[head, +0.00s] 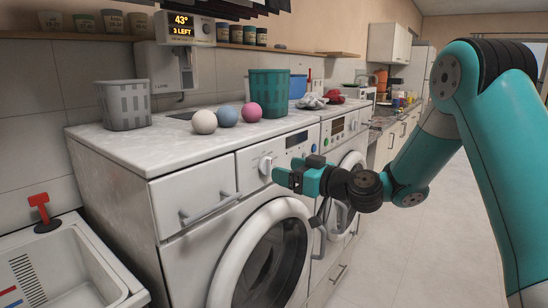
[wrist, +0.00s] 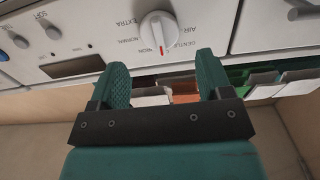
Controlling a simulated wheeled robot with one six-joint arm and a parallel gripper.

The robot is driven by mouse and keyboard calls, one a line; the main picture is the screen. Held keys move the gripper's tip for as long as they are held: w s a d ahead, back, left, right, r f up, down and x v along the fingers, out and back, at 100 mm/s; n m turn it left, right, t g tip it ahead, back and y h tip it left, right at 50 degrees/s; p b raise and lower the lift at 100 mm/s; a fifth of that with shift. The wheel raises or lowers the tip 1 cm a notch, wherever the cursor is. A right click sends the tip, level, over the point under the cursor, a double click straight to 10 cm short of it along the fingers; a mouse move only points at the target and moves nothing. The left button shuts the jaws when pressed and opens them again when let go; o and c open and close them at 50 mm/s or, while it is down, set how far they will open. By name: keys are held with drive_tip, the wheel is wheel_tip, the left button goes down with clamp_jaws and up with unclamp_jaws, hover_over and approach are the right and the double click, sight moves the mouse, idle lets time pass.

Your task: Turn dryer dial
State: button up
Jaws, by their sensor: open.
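The dryer dial (head: 266,166) is a white round knob on the front panel of the near white machine (head: 215,177). In the wrist view the dial (wrist: 157,32) appears upside down, with a red mark on its rim and printed labels around it, including EXTRA, NORMAL, IRON, GENTLE and AIR. The red mark points towards my gripper side of the picture, near IRON and GENTLE. My gripper (head: 287,177) is open and empty, just in front of and right of the dial in the head view. In the wrist view its fingers (wrist: 161,68) are spread below the dial, apart from it.
A drawer handle (head: 210,210) and round door (head: 262,262) are on the same machine. On top stand a grey basket (head: 123,105), three balls (head: 228,116) and a green basket (head: 268,95). A second machine (head: 342,140) stands to the right. The floor (head: 430,235) is clear.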

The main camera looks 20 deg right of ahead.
sight(268, 166)
drive_tip(key=p+x, duration=0.1)
drive_tip(key=x, duration=0.4)
drive_tip(key=c, duration=0.9)
